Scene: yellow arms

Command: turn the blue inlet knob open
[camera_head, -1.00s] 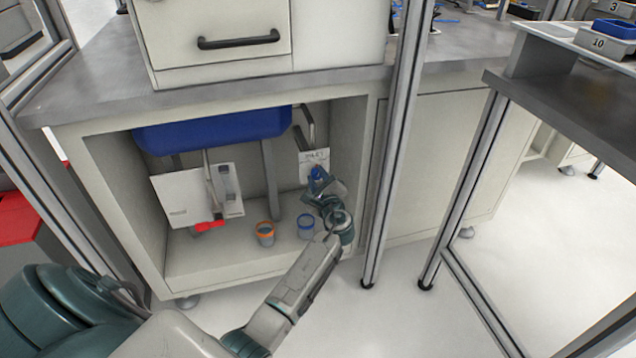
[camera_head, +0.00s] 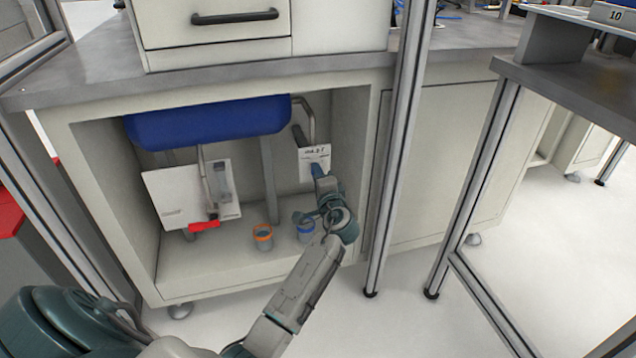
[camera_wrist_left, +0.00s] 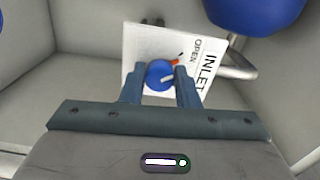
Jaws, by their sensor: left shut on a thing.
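The blue inlet knob (camera_wrist_left: 159,73) sits on a white plate (camera_wrist_left: 145,45) lettered INLET and OPEN. In the left wrist view a pale pointer mark on the knob slants to the right, and a small orange-red mark shows above it on the plate. My left gripper (camera_wrist_left: 160,88) has one finger on each side of the knob and is shut on it. In the head view my left gripper (camera_head: 319,178) reaches into the cabinet in front of the inlet plate (camera_head: 313,153) and largely hides the knob. My right gripper is not in view.
A blue tank (camera_head: 205,120) hangs under the worktop. A white panel with a red handle (camera_head: 204,225) is at the left. An orange-rimmed cup (camera_head: 263,237) and a blue-rimmed cup (camera_head: 305,232) stand on the cabinet floor. A metal post (camera_head: 397,160) stands right of the opening.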

